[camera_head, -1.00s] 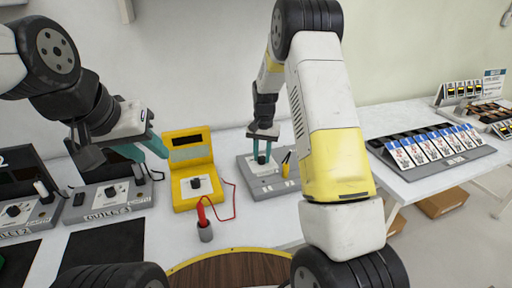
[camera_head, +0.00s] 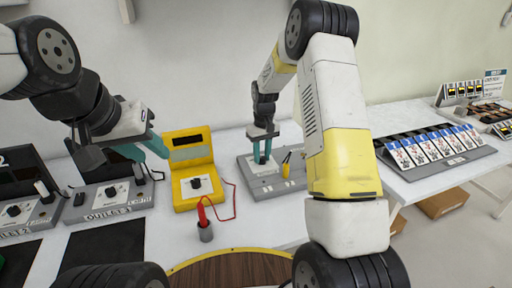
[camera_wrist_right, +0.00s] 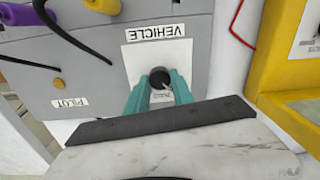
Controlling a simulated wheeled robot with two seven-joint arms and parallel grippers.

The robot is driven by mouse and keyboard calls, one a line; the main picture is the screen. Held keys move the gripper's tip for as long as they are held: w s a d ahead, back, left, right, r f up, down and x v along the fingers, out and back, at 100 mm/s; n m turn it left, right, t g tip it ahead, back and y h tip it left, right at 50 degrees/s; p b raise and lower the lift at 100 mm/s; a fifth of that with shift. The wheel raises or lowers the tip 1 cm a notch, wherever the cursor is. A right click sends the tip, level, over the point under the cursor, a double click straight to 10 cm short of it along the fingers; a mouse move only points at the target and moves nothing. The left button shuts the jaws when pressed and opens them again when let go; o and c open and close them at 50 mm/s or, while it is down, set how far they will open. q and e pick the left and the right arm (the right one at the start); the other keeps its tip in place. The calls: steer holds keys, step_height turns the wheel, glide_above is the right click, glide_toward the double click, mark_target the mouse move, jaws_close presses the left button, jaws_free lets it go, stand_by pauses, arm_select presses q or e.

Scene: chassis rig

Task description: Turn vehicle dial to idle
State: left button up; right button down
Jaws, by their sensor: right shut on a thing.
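The vehicle dial is a dark round knob (camera_wrist_right: 159,78) on a white plate of the grey box labelled VEHICLE (camera_wrist_right: 200,20). The grey box (camera_head: 268,187) stands on the table right of the yellow meter in the head view. My right gripper (camera_head: 262,158) points down at this box. In the right wrist view its teal fingers (camera_wrist_right: 160,90) are closed on either side of the knob. The marks around the dial are too small to read. My left gripper (camera_head: 148,150) is in the air at the left, its teal fingers empty; their gap is hard to judge.
A yellow meter (camera_head: 188,150) with a red lead and a red probe in a grey holder (camera_head: 205,232) stands left of the box. Grey outlet boxes (camera_head: 110,196) are at the left. A rack of cards (camera_head: 440,148) is at the right. A yellow post (camera_head: 286,160) stands beside my right gripper.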

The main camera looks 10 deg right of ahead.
mark_target(262, 157)
stand_by(0.5)
steer(key=c, duration=1.1)
jaws_free()
steer(key=shift+d+r, duration=0.1)
steer(key=shift+r, duration=3.8)
steer(key=s+d+r+m+t+y, duration=0.1)
steer(key=s+r+m+t, duration=0.15)
steer(key=s+r, duration=1.3)
steer(key=s+r+t+y, duration=0.1)
steer(key=s+r+t, duration=0.1)
steer(key=s, duration=1.3)
steer(key=shift+s+r+m+t, duration=0.15)
steer(key=shift+s+m+t, duration=0.2)
steer(key=shift+t, duration=0.5)
